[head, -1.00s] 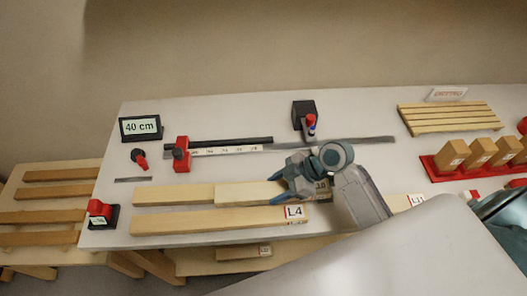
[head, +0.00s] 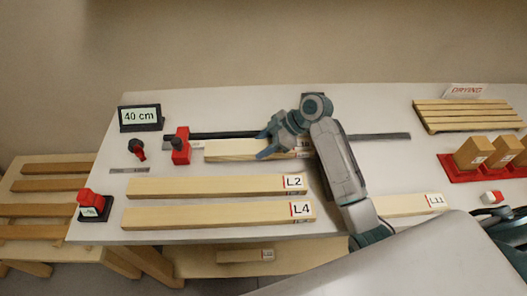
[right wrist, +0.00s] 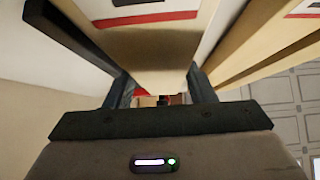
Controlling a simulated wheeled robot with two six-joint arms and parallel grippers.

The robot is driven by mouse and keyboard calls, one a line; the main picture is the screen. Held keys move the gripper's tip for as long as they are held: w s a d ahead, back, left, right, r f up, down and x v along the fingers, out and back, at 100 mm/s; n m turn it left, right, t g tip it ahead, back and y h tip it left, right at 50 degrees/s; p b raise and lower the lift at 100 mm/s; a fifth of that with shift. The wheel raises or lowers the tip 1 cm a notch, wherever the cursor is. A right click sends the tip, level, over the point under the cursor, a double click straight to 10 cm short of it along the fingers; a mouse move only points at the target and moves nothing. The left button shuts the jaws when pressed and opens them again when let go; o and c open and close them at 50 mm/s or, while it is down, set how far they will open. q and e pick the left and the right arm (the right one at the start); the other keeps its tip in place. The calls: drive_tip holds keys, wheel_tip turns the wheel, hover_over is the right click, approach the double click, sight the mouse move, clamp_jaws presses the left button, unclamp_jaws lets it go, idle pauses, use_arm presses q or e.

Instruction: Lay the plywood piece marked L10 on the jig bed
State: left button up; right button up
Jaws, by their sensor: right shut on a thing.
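My right gripper (head: 277,145) is shut on a pale plywood piece (head: 230,151) over the jig at the back of the bench. Its label is mostly hidden by the gripper in the head view, so I cannot read it fully. In the right wrist view the piece (right wrist: 150,50) is between the fingers. My left gripper is not in view.
Pieces L2 (head: 210,185) and L4 (head: 210,214) lie in front of the jig, L11 (head: 410,203) to the right. A 40 cm sign (head: 140,117), a red button (head: 92,203), a drying rack (head: 465,115) and a red tray of blocks (head: 465,172) stand around.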

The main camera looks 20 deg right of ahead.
wheel_tip(320, 180, down, 2)
drive_tip(key=shift+f+b, duration=0.1)
drive_tip(key=shift+b, duration=0.5)
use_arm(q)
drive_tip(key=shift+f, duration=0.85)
use_arm(e)
drive_tip(key=o, duration=1.3)
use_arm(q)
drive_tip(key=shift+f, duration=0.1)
